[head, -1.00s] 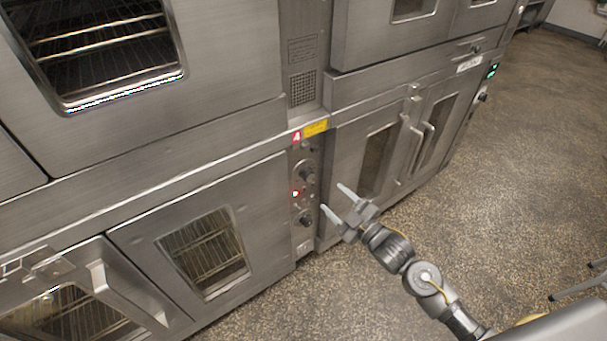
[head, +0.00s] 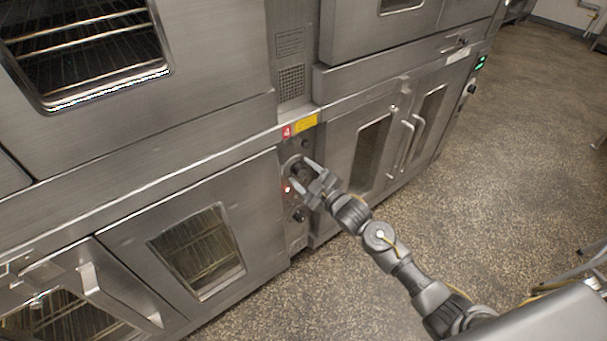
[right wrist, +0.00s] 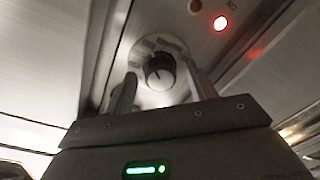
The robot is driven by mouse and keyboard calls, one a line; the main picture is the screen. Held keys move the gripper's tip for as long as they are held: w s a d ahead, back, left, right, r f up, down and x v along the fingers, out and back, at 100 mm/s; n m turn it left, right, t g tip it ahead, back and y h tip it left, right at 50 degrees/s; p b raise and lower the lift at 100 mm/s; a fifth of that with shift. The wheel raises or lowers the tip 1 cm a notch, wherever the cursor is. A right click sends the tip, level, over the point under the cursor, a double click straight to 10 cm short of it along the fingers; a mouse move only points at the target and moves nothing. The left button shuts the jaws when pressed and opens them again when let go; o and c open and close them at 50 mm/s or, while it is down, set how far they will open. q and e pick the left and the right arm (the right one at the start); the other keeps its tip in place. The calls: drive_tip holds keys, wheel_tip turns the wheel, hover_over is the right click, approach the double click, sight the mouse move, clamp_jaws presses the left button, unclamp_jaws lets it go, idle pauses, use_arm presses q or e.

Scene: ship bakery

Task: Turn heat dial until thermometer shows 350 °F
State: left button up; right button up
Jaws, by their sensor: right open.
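My right gripper (head: 300,173) is open at the narrow control panel between the oven doors. Its fingers stand on either side of the upper dark dial, which they partly cover in the head view. In the right wrist view this dial (right wrist: 160,72) is a round black knob with a pale pointer line on a light round plate, between the open fingers (right wrist: 163,88). Whether a finger touches it I cannot tell. A second dark dial (head: 298,215) is below. No thermometer reading is legible. My left gripper is out of view.
A red lamp (head: 287,189) glows on the panel, also in the right wrist view (right wrist: 220,23). A yellow label (head: 306,122) is above. Door handles (head: 408,140) stick out to the right. A small green display (head: 481,62) is on the far oven. Open floor (head: 480,190) lies right.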

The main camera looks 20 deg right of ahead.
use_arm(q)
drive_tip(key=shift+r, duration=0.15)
use_arm(e)
drive_tip(key=shift+w+a, duration=0.1)
drive_tip(key=shift+c, duration=0.5)
drive_tip(key=c, duration=0.9)
drive_tip(key=shift+r+m+p, duration=0.1)
drive_tip(key=shift+m+p, duration=0.25)
drive_tip(key=shift+m, duration=0.05)
drive_tip(key=m+p, duration=0.3)
drive_tip(key=m, duration=0.2)
drive_tip(key=m+p, duration=0.2)
drive_tip(key=m, duration=0.3)
drive_tip(key=shift+p, duration=0.35)
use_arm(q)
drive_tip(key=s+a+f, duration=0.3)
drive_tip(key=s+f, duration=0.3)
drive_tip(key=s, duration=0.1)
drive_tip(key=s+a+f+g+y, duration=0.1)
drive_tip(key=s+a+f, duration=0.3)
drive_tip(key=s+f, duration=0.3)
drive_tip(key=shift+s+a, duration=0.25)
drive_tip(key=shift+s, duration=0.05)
use_arm(e)
drive_tip(key=shift+m+t, duration=0.4)
drive_tip(key=shift+m, duration=0.4)
